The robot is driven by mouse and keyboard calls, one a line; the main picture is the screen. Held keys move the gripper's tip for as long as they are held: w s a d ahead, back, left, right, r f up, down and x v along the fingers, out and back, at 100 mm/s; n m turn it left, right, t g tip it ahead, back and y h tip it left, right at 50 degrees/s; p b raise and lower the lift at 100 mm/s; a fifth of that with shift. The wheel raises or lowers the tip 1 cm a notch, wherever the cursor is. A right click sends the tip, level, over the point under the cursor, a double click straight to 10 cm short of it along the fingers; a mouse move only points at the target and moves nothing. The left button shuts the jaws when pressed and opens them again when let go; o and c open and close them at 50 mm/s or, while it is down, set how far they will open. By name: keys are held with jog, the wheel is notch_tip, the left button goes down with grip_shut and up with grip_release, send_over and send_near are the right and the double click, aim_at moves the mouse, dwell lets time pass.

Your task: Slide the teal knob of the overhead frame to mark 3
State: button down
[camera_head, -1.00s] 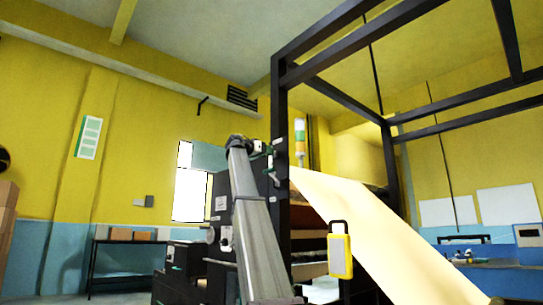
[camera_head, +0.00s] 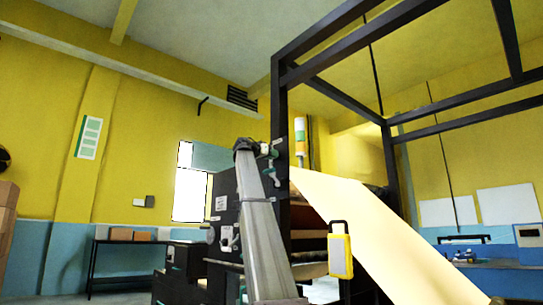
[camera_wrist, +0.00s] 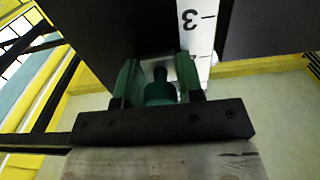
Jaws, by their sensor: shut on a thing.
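The teal knob (camera_wrist: 160,90) sits between the two green fingers of my gripper (camera_wrist: 160,72) in the wrist view, and the fingers are shut on it. A white scale strip (camera_wrist: 198,40) runs beside the knob on its right. Its mark 3 (camera_wrist: 191,18) appears turned over near the top of the view, with a short tick beside it. The knob is lower in the picture than that tick. In the head view my gripper (camera_head: 272,150) is at the dark upright of the overhead frame (camera_head: 280,110); the knob is too small to make out there.
A signal light (camera_head: 300,138) stands just right of the upright. A sheet of kraft paper (camera_head: 370,225) slopes down to the right, with a yellow hanging box (camera_head: 340,255) before it. A table with boxes (camera_head: 125,240) stands at the left.

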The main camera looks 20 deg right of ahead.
aim_at(276, 163)
notch_tip(276, 163, down, 4)
jog(key=shift+r, duration=0.1)
jog(key=c, duration=0.9)
grip_release()
jog(key=shift+r, duration=0.1)
jog(key=shift+o, duration=0.2)
jog(key=v, duration=1)
jog(key=shift+a, duration=0.4)
jog(key=shift+s, duration=0.15)
